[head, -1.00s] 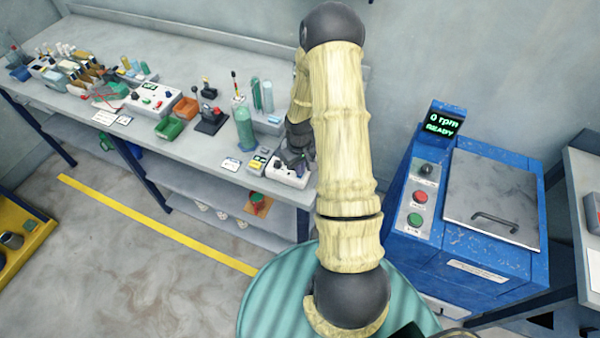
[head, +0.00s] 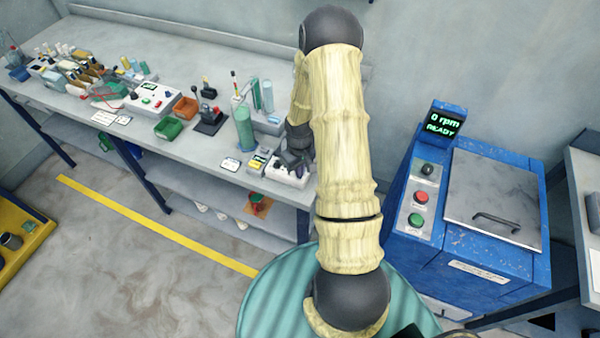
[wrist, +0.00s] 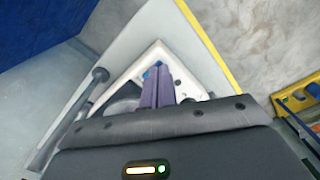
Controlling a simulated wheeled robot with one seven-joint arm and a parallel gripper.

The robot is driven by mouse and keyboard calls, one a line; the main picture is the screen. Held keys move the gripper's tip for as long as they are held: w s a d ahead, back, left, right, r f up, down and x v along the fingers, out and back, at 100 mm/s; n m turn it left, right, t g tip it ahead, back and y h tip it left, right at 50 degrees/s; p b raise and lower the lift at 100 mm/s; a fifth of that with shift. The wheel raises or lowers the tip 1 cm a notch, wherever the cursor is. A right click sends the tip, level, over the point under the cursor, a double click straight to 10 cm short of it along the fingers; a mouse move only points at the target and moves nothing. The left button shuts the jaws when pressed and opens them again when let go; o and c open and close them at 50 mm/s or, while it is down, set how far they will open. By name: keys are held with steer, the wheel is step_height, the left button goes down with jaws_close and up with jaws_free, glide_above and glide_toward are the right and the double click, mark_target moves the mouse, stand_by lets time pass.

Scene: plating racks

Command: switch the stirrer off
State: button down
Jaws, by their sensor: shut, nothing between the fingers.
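A small white unit that appears to be the stirrer (head: 286,175) sits at the right end of the grey bench, with small controls on its front face. My arm hides part of it. In the wrist view the white unit (wrist: 196,88) lies under my fingers, with a dark round part at the left. My gripper (wrist: 154,72) is shut and empty, its purple fingers pointing down at the unit. A small blue part shows by the fingertips; I cannot tell whether they touch it. In the head view my gripper is mostly hidden behind my arm.
A small box with a yellow label (head: 257,163) and a green cylinder (head: 244,128) stand left of the unit. A dark joystick-like device (head: 209,120) is farther left. A blue machine (head: 470,225) reading "0 rpm READY" stands to the right, beyond a gap.

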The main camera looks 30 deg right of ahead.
steer(key=shift+r+p, duration=2.7)
steer(key=shift+r, duration=0.75)
steer(key=s+a+r+m+t+b, duration=0.1)
steer(key=s+a+r+t+b, duration=0.1)
steer(key=s+a+r+b, duration=0.5)
steer(key=s+a+r, duration=0.5)
steer(key=a+r, duration=0.1)
steer(key=r, duration=0.1)
steer(key=shift+s+a+r+m+t+b, duration=0.2)
steer(key=shift+s+a+m+t+b, duration=0.1)
steer(key=shift+a+b, duration=0.1)
